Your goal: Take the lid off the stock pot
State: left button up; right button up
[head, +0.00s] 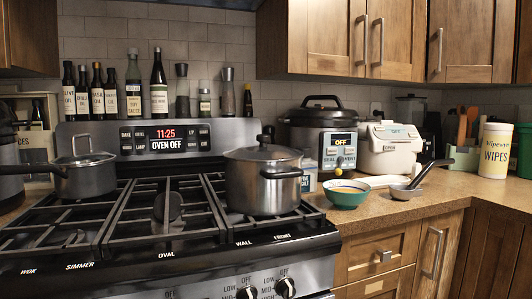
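The stock pot (263,187) is a steel pot with side handles and stands upright on the right-hand grates of the stove. Its lid (264,152) sits on the pot's rim, with a dark knob (264,138) on top. The inside of the pot is hidden by the lid. Neither of my grippers shows in the head view.
A smaller lidded saucepan (84,175) stands on the stove's left grates. Bottles line the ledge behind the stove. On the counter right of the pot are a teal bowl (345,198), a pressure cooker (320,130) and a small dark pan (402,191). Cabinets (340,35) hang above.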

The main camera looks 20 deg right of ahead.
aim_at(263, 152)
jog(key=k+l, duration=0.25)
jog(key=l, duration=0.15)
jog(key=k+l, duration=0.25)
jog(key=l, duration=0.15)
jog(key=k+l, duration=0.3)
jog(key=l, duration=0.15)
